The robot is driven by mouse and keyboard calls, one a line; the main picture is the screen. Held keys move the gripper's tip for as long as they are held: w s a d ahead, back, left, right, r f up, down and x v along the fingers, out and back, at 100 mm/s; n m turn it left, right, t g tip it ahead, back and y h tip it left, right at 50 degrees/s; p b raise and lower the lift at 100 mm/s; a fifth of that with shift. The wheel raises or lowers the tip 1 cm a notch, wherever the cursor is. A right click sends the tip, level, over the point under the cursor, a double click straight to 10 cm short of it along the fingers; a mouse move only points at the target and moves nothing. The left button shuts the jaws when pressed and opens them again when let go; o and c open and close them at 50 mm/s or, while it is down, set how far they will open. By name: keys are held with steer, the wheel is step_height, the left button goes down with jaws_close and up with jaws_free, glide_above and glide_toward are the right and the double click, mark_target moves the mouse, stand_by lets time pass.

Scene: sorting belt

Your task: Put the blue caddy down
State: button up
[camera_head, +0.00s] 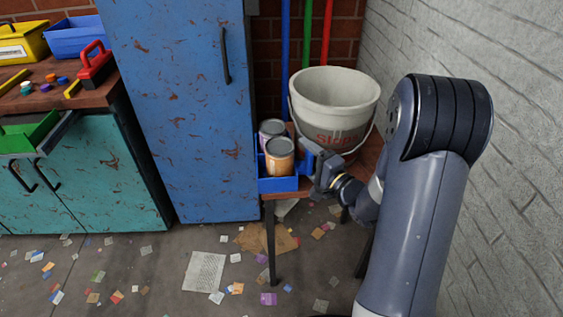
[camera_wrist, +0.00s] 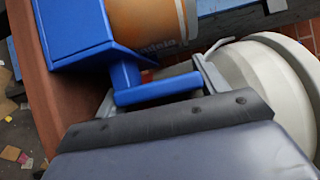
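The blue caddy (camera_head: 277,185) is at the left end of a small brown table, in front of a white bucket. It holds two cans, a purple-labelled one (camera_head: 270,131) and an orange one (camera_head: 280,157). My gripper (camera_head: 317,171) is at the caddy's right side, by its blue handle. In the wrist view the handle (camera_wrist: 158,89) lies just ahead of the dark gripper body, and the caddy wall (camera_wrist: 75,30) is at upper left. The fingertips are mostly hidden, so I cannot tell whether they clasp the handle. I cannot tell whether the caddy's base touches the table.
The white bucket (camera_head: 335,100) stands close behind my gripper. A blue cabinet (camera_head: 190,120) is to the left, and a white brick wall (camera_head: 520,130) to the right. A teal workbench (camera_head: 100,175) with tools is at far left. Paper scraps litter the floor.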

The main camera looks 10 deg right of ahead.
steer(key=c, duration=0.5)
steer(key=shift+o, duration=0.2)
